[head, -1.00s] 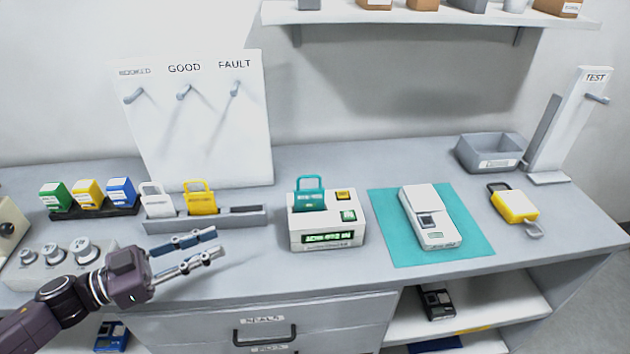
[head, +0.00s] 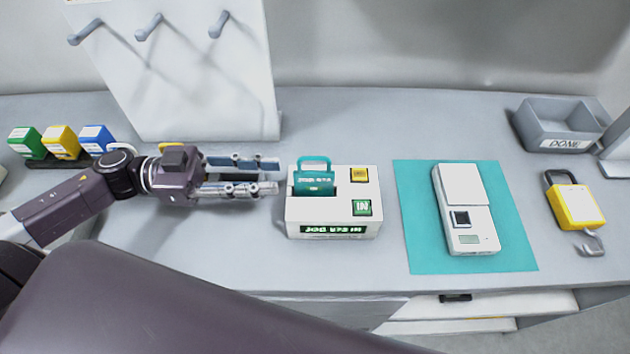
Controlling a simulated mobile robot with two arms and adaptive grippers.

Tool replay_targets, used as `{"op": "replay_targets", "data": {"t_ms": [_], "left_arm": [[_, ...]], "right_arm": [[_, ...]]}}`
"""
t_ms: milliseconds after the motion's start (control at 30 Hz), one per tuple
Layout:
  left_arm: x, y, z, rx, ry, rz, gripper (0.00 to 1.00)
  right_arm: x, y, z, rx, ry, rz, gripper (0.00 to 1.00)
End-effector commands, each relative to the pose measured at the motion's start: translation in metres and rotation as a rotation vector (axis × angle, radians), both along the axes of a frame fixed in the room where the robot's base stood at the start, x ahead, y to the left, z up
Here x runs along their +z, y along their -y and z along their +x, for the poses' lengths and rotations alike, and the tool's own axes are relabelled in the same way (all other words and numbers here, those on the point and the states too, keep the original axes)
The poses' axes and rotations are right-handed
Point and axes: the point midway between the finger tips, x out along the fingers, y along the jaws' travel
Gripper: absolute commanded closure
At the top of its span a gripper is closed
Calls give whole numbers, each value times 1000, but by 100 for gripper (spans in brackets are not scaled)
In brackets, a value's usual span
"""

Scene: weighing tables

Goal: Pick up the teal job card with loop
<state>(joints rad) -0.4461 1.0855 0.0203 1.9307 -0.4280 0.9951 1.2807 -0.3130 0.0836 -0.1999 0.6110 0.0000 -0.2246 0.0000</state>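The teal job card with loop (head: 314,184) stands upright in the slot of a white box (head: 333,215) with a yellow button, a green button and a lit display. Its loop sticks up above the box. My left gripper (head: 278,176) is just left of the card and points right at it. Its two fingers are apart with a gap between them and nothing in it; they do not seem to touch the card. My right gripper is not in view.
A teal mat (head: 408,230) with a white device (head: 467,210) lies to the right. Beyond are a yellow padlock (head: 575,207) and a grey DONE bin (head: 560,125). Green, yellow and blue blocks (head: 62,141) stand at left. A white board with pegs (head: 185,80) rises behind.

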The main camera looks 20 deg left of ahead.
Motion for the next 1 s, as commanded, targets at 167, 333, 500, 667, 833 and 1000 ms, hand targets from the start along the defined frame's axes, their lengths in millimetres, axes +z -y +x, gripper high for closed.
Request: {"op": "replay_targets", "data": {"t_ms": [167, 333, 500, 667, 833, 1000], "left_arm": [[-21, 9, 3, 0, 4, -4, 74], [-23, 23, 7, 1, 2, 0, 74], [-21, 39, 12, 0, 3, -3, 74], [-21, 62, 18, 1, 3, -3, 74], [-23, 72, 21, 0, 2, 1, 74], [-24, 72, 21, 1, 1, 1, 74]], "right_arm": [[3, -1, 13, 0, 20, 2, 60], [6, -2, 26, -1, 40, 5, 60], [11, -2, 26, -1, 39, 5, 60], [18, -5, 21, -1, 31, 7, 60], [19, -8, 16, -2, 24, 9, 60], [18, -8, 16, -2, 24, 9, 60]]}}
